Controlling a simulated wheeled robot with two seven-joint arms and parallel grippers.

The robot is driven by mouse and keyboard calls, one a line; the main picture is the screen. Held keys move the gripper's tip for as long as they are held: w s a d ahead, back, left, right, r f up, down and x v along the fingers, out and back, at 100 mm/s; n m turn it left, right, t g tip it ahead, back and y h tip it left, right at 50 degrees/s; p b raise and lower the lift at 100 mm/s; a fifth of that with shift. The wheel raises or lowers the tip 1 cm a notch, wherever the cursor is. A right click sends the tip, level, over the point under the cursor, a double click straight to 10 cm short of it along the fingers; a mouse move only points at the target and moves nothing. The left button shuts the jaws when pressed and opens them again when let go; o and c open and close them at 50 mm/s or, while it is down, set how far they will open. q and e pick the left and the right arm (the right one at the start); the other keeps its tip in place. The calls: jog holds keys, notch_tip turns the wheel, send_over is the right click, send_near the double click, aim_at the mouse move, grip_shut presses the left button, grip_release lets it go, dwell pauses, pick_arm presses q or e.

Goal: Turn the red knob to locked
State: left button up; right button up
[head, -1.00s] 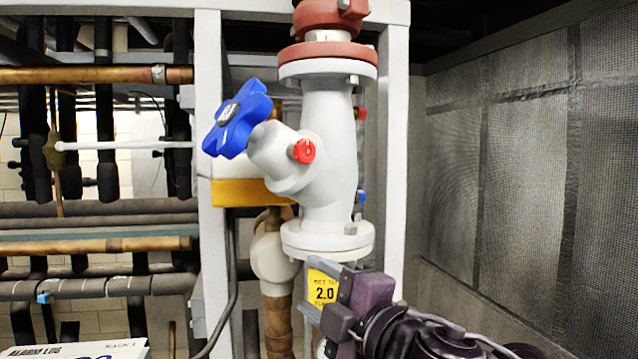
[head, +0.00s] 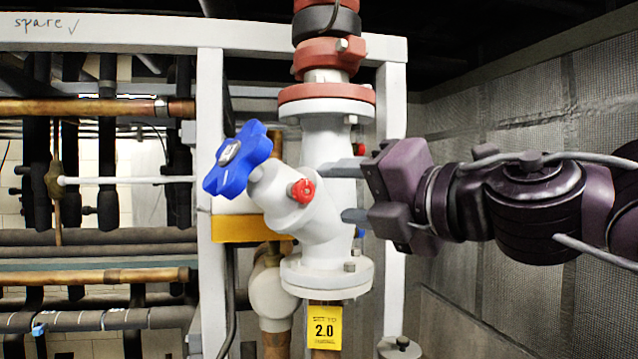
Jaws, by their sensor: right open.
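The small red knob (head: 301,190) sticks out of the side of the white angled valve body (head: 330,235), left of the pipe's middle. My right gripper (head: 348,193) comes in from the right with its two grey fingers spread apart, one above the other. Its fingertips point left at about the knob's height and overlap the valve body in the picture. A short gap lies between the fingertips and the knob, and nothing is between the fingers but the valve behind. Whether the fingers touch the valve I cannot tell. My left gripper is not in view.
A large blue handwheel (head: 237,160) sits up and left of the red knob. White frame posts (head: 209,190) stand on both sides of the valve. A mesh-covered wall (head: 530,130) lies at the right.

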aim_at(308, 192)
jog(key=p+x, duration=0.2)
jog(key=x, duration=0.2)
jog(key=shift+w+a+r, duration=0.1)
jog(key=shift+a+r, duration=0.05)
jog(key=shift+a, duration=0.05)
jog(key=shift+w+a, duration=0.4)
jog(key=c, duration=1)
jog(key=shift+f, duration=0.2)
